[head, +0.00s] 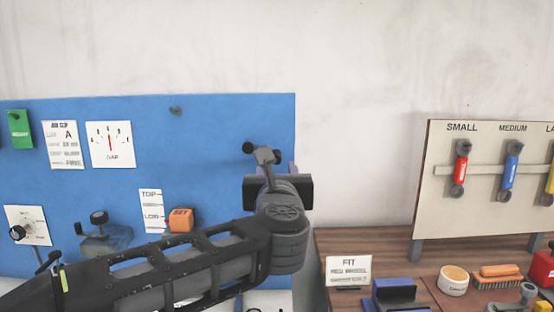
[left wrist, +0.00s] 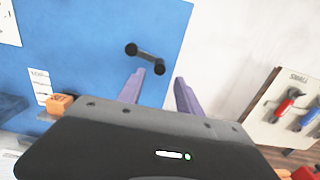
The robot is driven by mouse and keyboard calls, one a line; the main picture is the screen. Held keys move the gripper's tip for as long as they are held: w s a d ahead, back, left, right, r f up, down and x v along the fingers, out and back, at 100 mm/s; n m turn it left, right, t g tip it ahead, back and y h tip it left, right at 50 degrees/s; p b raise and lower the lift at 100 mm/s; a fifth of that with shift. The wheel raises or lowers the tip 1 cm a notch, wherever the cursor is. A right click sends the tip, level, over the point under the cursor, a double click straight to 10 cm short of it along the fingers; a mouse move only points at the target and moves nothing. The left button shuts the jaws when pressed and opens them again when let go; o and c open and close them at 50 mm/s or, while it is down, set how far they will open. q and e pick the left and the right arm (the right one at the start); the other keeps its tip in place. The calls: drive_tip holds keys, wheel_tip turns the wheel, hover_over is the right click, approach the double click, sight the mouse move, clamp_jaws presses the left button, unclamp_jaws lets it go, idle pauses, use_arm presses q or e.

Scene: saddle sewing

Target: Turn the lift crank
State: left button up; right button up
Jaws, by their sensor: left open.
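A dark crank (head: 262,155) with a round knob at its end is mounted on the blue panel near its right edge. It also shows in the left wrist view (left wrist: 145,58), tilted, with a knob at each end of a short arm. My left gripper (head: 278,175) is in front of the panel, just below the crank, mostly hidden behind my own wrist. In the left wrist view its two purple fingers (left wrist: 169,78) stand apart with nothing between them. The crank lies beyond the left finger, and I see no grip on it. My right gripper is not in view.
The blue panel (head: 220,130) holds a gauge card (head: 110,144), an orange SET block (head: 181,220) and another knobbed handle (head: 98,217). To the right, a wooden bench (head: 390,245) carries a sign, brushes and a cup below a tool board (head: 490,205). Bare wall lies between.

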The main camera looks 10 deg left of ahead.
use_arm(q)
drive_tip(key=p+x, duration=0.1)
drive_tip(key=x, duration=0.6)
drive_tip(key=shift+p, duration=0.4)
drive_tip(key=shift+c, duration=0.3)
clamp_jaws()
idle(0.6)
